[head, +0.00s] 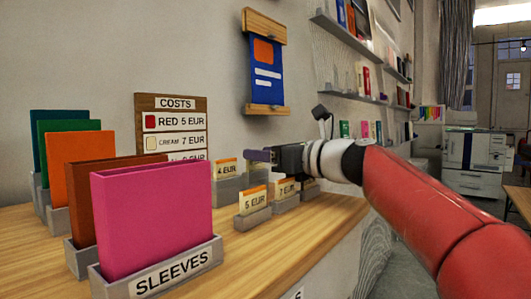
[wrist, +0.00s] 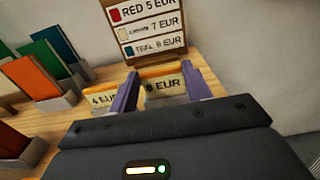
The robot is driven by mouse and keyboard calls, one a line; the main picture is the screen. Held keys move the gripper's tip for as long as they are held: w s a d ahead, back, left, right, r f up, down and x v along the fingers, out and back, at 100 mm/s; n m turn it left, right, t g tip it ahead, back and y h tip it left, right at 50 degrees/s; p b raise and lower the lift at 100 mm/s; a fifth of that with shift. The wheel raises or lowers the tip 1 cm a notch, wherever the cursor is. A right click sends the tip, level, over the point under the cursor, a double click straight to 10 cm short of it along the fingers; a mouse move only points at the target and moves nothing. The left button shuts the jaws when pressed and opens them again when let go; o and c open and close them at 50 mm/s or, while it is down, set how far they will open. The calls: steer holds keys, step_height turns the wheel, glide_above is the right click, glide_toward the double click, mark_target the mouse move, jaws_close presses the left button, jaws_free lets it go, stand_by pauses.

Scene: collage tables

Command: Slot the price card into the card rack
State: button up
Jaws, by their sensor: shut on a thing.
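The price card (wrist: 163,86) has an orange top edge and reads 8 EUR. In the wrist view it stands between the two purple fingers of my gripper (wrist: 160,70), which is shut on it. In the head view my gripper (head: 260,156) is above the back of the wooden counter, and I cannot make out the held card there. Small grey card racks stand below and around it. One holds a 4 EUR card (head: 227,168), one a 5 EUR card (head: 254,202), one a 7 EUR card (head: 287,187). Whether the held card touches a rack is hidden.
A COSTS board (head: 173,126) stands against the wall and lists red 5, cream 7 and, in the wrist view, teal 8. Coloured sleeves, the nearest a pink one (head: 155,220), fill the counter's left side. The counter's front middle (head: 230,245) is bare.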

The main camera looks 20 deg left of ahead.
steer(key=shift+f, duration=0.2)
steer(key=o, duration=1)
steer(key=shift+o, duration=0.4)
steer(key=o, duration=0.3)
steer(key=shift+r+p, duration=2.85)
steer(key=shift+p, duration=0.15)
steer(key=v, duration=0.4)
steer(key=r+v, duration=0.1)
steer(key=v, duration=0.2)
steer(key=shift+b, duration=0.35)
